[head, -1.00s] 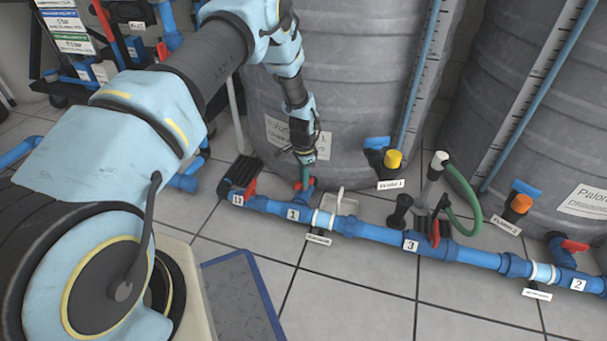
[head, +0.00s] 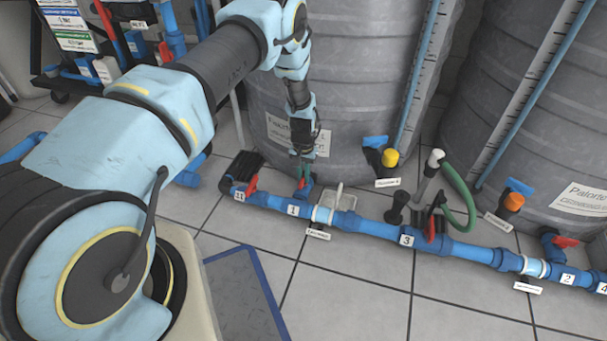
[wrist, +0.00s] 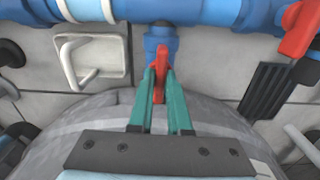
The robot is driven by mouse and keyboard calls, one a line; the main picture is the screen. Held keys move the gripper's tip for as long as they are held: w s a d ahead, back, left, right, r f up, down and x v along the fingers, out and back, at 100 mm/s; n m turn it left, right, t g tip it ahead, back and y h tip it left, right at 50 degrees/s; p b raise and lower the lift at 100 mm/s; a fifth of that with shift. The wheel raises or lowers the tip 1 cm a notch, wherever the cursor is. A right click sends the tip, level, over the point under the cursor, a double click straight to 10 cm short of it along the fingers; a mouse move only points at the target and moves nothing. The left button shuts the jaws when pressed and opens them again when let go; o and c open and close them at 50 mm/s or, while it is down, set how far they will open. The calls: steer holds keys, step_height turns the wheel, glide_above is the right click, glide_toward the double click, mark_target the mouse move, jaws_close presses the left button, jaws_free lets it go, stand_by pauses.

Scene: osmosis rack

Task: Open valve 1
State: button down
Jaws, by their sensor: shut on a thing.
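Valve 1 is a red handle (wrist: 160,68) on a blue fitting (wrist: 160,36), beside the pipe section with the "1" label (head: 293,210). My gripper (wrist: 159,76) has its two green fingers on either side of the red handle and is shut on it. In the wrist view the handle points toward me, in line with the fingers. In the head view my gripper (head: 303,172) reaches down in front of the left grey tank, and the fingers largely hide the handle.
The blue pipe (head: 376,230) runs along the floor. Another red handle (head: 252,184) sits close left of valve 1, also in the wrist view (wrist: 299,30). A white bracket (head: 345,197) stands to the right. The grey tank (head: 345,80) rises close behind.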

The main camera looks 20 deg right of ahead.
steer(key=shift+n, duration=0.3)
steer(key=c, duration=0.9)
jaws_free()
steer(key=shift+o, duration=0.2)
step_height(320, 180, up, 11)
steer(key=p, duration=0.3)
steer(key=shift+p, duration=0.4)
steer(key=shift+f, duration=0.1)
